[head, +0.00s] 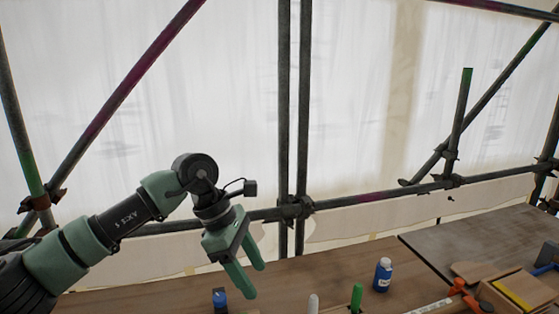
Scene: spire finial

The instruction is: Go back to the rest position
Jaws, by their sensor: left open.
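My left gripper (252,283) hangs at the end of my left arm, which comes in from the left. Its two green fingers point down and are apart, with nothing between them. My right gripper is not in the picture.
A small blue-capped item (220,298), a white-topped item (313,303) and a green-topped item (356,297) stand at the front edge. Wooden pieces and an orange-handled tool (458,286) lie at right. Scaffold poles (293,120) and white sheeting stand behind.

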